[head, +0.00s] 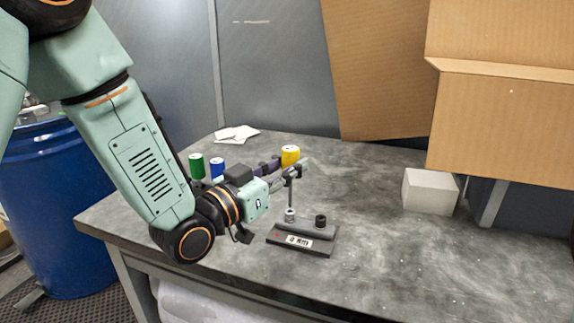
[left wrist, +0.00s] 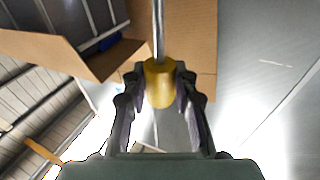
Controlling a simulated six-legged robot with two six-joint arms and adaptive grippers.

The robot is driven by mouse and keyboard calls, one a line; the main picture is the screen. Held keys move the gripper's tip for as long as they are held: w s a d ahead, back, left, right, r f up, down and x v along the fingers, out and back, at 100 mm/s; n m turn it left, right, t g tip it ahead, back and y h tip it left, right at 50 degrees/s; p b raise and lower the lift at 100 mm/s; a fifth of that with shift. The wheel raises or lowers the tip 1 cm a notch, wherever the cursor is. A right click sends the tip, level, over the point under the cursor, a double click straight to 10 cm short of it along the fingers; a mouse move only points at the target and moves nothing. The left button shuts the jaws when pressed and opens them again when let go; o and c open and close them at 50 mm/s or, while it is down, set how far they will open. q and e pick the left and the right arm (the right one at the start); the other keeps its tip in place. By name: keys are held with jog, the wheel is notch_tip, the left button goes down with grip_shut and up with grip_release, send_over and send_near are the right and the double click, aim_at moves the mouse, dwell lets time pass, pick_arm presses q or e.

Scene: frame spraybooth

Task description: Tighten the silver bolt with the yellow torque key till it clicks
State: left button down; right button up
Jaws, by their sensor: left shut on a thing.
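My left gripper (head: 285,168) is shut on the yellow handle of the torque key (head: 291,154). In the left wrist view, the yellow handle (left wrist: 160,84) sits between the two fingers (left wrist: 160,90), with its silver shaft running away from it. In the head view the shaft points down, nearly upright, and its lower end meets the silver bolt (head: 290,215) on the dark fixture block (head: 312,250). I cannot tell how deeply it is seated. A black bolt (head: 321,221) stands to the right on the same block. My right gripper is not in view.
A green key handle (head: 197,165) and a blue one (head: 217,167) stand behind my left arm. A white block (head: 430,191) is at the right, and white papers (head: 236,133) lie at the back. The grey table (head: 400,265) is clear right of the fixture.

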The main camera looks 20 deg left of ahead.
pick_arm(q)
jog(key=shift+f+b, duration=0.8)
jog(key=shift+f, duration=0.2)
dwell(0.4)
jog(key=c, duration=1.5)
grip_release()
jog(key=shift+c, duration=0.2)
grip_shut()
jog(key=shift+w+a+m+g+h+p, duration=0.15)
jog(key=shift+m+g+h+p, duration=0.9)
jog(key=shift+h, duration=0.55)
jog(key=shift+m+g+h+p, duration=0.3)
jog(key=shift+m+g+h, duration=0.3)
jog(key=shift+h, duration=0.2)
jog(key=shift+m+g+h, duration=0.45)
jog(key=shift+m+h, duration=0.1)
jog(key=shift+h, duration=0.05)
jog(key=shift+r+p, duration=0.1)
jog(key=shift+p, duration=0.2)
